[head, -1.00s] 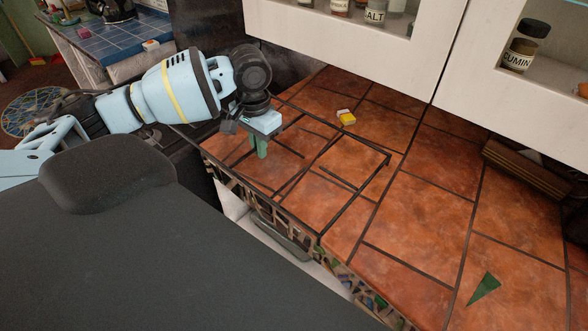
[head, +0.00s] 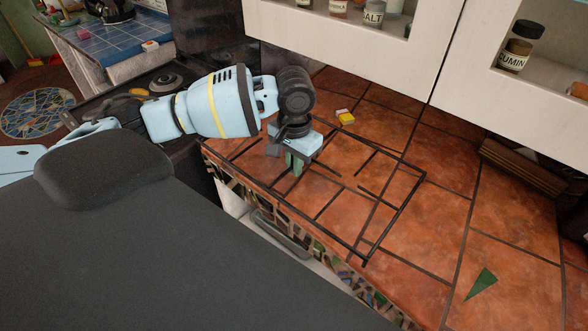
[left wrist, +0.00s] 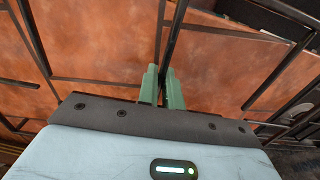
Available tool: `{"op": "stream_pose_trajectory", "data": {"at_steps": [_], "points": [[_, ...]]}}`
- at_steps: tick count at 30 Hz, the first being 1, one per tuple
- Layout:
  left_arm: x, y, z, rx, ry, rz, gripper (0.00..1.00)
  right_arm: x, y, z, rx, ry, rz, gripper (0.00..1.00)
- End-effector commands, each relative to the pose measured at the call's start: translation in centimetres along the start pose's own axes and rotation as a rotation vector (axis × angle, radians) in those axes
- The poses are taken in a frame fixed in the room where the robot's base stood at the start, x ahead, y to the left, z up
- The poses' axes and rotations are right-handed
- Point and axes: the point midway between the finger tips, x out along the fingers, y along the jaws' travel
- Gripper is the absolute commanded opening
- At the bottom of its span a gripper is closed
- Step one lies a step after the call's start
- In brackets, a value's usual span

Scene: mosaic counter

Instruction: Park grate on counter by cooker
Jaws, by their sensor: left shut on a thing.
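The grate (head: 396,218), a thin black open frame with inner bars, is over the brown-tiled counter (head: 430,215). Its far right corner points toward the cabinets and its near corner is close to the counter's front edge. My left gripper (head: 293,165) is shut on a bar of the grate near its left part. In the left wrist view the dark bar (left wrist: 174,40) runs between the green fingers (left wrist: 162,88). I cannot tell whether the grate touches the tiles. The cooker (head: 160,85), black with a round burner, is left of the counter, partly behind my left arm.
A small yellow and white item (head: 346,118) lies behind the grate. A green triangular piece (head: 481,284) lies at the front right. A brown slatted object (head: 525,168) stands at the right under white cabinets (head: 350,40). The tiles between the grate and these pieces are clear.

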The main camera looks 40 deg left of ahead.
Motion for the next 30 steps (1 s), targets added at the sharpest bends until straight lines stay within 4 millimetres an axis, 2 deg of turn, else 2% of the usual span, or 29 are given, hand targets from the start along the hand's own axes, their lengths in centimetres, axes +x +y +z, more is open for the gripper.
{"op": "stream_pose_trajectory", "data": {"at_steps": [1, 4, 15, 16, 20, 30], "points": [[0.9, -0.1, 0.0, -0.001, -0.002, 0.000, 0.00, 0.0, 0.0, 0.2, 0.001, -0.004, 0.000, 0.36], [1.9, 0.0, 0.0, 0.000, -0.001, 0.000, 0.00, 0.1, -0.1, 0.3, 0.003, -0.006, 0.000, 0.36], [2.1, 0.0, 0.0, 0.000, 0.003, 0.001, 0.00, 0.1, -0.3, 0.0, 0.014, -0.001, 0.000, 0.36], [2.2, -0.1, 0.1, 0.000, -0.002, 0.000, 0.11, 0.1, -0.3, 0.1, 0.014, -0.001, 0.000, 0.36], [2.2, 0.0, 0.1, 0.000, -0.002, 0.000, 0.28, 0.1, -0.3, 0.0, 0.014, -0.001, 0.000, 0.36], [2.1, -0.1, 0.1, 0.001, -0.003, 0.000, 0.29, 0.1, -0.3, 0.2, 0.010, -0.004, -0.001, 0.36]]}}
